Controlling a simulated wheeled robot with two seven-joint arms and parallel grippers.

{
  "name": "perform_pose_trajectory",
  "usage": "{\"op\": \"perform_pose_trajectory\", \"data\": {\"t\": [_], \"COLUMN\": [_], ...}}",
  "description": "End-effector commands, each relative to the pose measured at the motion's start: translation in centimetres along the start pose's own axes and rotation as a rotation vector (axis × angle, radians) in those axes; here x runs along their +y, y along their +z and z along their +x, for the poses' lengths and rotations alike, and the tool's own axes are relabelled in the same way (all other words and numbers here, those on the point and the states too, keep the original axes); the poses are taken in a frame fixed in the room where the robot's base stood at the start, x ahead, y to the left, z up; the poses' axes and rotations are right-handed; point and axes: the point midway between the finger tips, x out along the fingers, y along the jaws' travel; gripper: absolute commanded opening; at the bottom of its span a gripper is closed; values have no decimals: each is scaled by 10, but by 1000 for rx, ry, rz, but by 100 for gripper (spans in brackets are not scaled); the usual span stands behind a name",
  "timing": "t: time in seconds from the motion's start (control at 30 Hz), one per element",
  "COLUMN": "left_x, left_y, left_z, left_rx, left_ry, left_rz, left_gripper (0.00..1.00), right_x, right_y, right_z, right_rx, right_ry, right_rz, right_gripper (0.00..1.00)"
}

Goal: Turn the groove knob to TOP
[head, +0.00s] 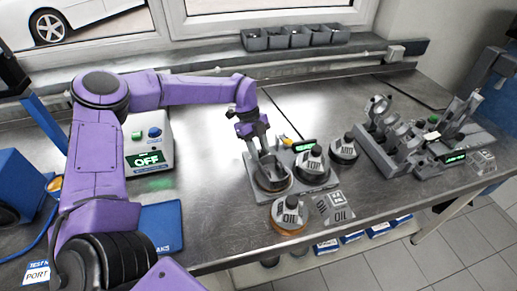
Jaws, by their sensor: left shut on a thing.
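My left gripper (268,167) points down over the left part of a grey fixture plate (318,187). It is shut on a dark round piece (272,183) there, whose top is largely hidden by the fingers. Right of it on the plate stands a grey round knob-like piece (312,163) with a raised grip. A small yellow part (286,141) sits behind, next to a green-lit display (304,146) too small to read. None of these pieces shows a groove label I can read, so I cannot tell which is the groove knob. My right gripper is not in view.
A box showing OFF (148,160) is at left. An engine-part stand (405,140) is at right. Bins (290,38) line the back.

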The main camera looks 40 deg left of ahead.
Motion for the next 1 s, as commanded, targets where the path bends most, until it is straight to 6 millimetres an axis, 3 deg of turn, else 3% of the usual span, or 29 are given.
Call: {"op": "perform_pose_trajectory", "data": {"t": [0.4,1.0], "left_x": [-2,-5], "left_y": [0,-2], "left_z": [3,3], "left_rx": [6,20], "left_ry": [123,310], "left_rz": [284,736], "left_gripper": [4,4], "right_x": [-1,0], "right_y": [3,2], "right_z": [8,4], "right_rx": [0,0], "right_ry": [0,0], "right_rz": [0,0], "right_gripper": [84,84]}}
